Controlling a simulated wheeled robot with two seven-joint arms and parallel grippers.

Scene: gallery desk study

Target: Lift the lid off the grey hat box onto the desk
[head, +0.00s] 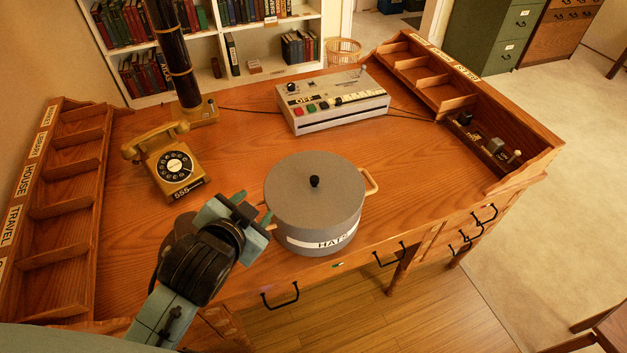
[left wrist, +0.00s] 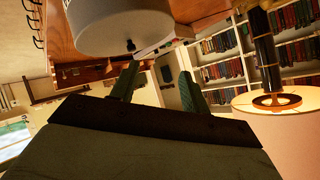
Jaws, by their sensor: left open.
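The grey hat box (head: 352,226) stands upright near the front edge of the desk (head: 235,160), with a white HATS label on its front and a pale handle at its right side. Its grey lid (head: 290,182) is on top, with a black knob (head: 315,181) in the middle. My left gripper (head: 253,207) is open and empty beside the box's left side, its fingers pointing toward it. In the left wrist view the lid (left wrist: 105,32) and knob (left wrist: 130,45) show beyond the open fingers (left wrist: 158,84). The left handle is largely hidden by my gripper. My right gripper is not in view.
A yellow telephone (head: 168,165) stands at the left, and a dark lamp column (head: 177,65) behind it. A control box (head: 333,101) with buttons sits at the back. Wooden pigeonhole racks line the left (head: 67,190) and right (head: 505,135) sides. Desk right of the hat box is clear.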

